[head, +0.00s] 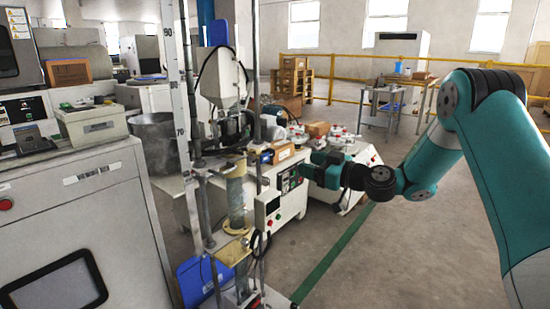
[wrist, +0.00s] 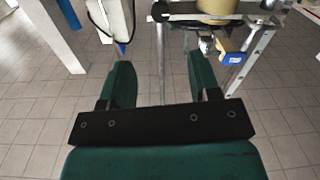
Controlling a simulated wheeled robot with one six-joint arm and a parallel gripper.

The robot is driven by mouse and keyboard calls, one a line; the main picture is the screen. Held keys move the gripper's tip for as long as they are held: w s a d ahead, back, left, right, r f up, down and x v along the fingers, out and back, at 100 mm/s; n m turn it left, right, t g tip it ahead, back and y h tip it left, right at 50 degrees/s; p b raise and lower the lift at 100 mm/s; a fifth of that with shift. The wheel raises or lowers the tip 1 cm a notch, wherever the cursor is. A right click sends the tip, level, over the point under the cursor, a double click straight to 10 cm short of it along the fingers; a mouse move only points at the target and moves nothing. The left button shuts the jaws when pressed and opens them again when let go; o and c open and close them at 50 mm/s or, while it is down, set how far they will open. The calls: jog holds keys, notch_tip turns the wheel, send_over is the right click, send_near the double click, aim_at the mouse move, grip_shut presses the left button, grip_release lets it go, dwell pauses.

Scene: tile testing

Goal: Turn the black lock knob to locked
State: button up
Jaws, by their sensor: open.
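My teal gripper (head: 308,170) is at the end of my arm, right of the centre in the head view, in front of or beside a grey-white machine's control panel (head: 289,181). In the wrist view my gripper (wrist: 161,80) has its two fingers wide apart with nothing between them. I cannot make out the black lock knob for certain in either view. The panel has small dark controls, too small to tell apart, and my gripper may hide part of it.
A test stand with a tall ruled post (head: 183,120) and a clear column (head: 237,203) stands left of the panel. A blue-and-yellow object (wrist: 232,58) is beyond the right finger in the wrist view. Open floor (head: 400,240) lies at the right, under my arm.

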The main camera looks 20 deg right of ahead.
aim_at(273, 153)
jog(key=x, duration=1.2)
jog(key=shift+a+b, duration=0.1)
jog(key=shift+b, duration=0.3)
jog(key=shift+c, duration=0.5)
jog(key=c, duration=0.8)
jog(key=shift+c, duration=0.2)
